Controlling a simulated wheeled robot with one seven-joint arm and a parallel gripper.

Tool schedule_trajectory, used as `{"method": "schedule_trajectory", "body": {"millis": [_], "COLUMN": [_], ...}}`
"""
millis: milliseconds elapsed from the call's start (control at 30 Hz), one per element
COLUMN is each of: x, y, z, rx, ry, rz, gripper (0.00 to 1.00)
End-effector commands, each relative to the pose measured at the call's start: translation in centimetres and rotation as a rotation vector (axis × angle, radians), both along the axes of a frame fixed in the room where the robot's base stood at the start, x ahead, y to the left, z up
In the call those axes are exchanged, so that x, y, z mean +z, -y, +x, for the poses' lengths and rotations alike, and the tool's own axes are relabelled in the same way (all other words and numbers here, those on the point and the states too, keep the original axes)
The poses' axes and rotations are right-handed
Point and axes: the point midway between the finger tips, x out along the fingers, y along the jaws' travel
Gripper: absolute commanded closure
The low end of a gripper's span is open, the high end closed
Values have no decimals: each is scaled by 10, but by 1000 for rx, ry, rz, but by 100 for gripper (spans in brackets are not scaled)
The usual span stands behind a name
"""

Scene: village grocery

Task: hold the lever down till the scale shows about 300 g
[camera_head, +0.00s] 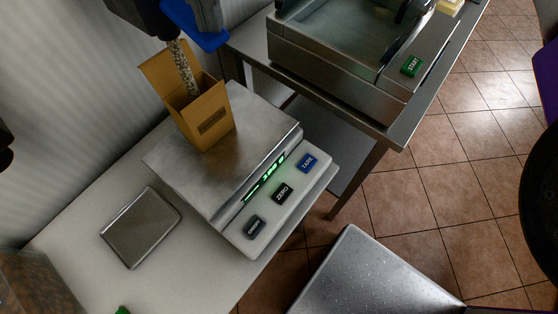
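The blue lever (208,38) shows at the top edge, beside the dark dispenser spout (145,17); its upper part is cut off. A stream of pale grains (185,68) falls from the spout into an open cardboard box (209,119). The box stands upright on the steel pan (262,122) of the scale (243,240). The green display (265,178) is lit with slanted digits, perhaps about 190, but I cannot read them surely. I cannot make out my gripper in this view.
The scale has TARE (308,162) and ZERO (283,192) buttons. A flat grey metal plate (140,227) lies on the white counter (75,240). A steel machine with a green START button (411,66) stands on a table at the back right. A metal surface (365,280) is at bottom.

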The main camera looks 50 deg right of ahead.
Motion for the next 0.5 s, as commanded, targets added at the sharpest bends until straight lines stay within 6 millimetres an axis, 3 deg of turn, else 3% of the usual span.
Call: {"method": "schedule_trajectory", "body": {"millis": [267, 367, 500], "x": [1, 11, 41], "y": [0, 0, 0], "z": [0, 0, 1], "rx": [0, 0, -1], "ry": [0, 1, 4], "rz": [0, -1, 0], "gripper": [100, 100, 100]}}
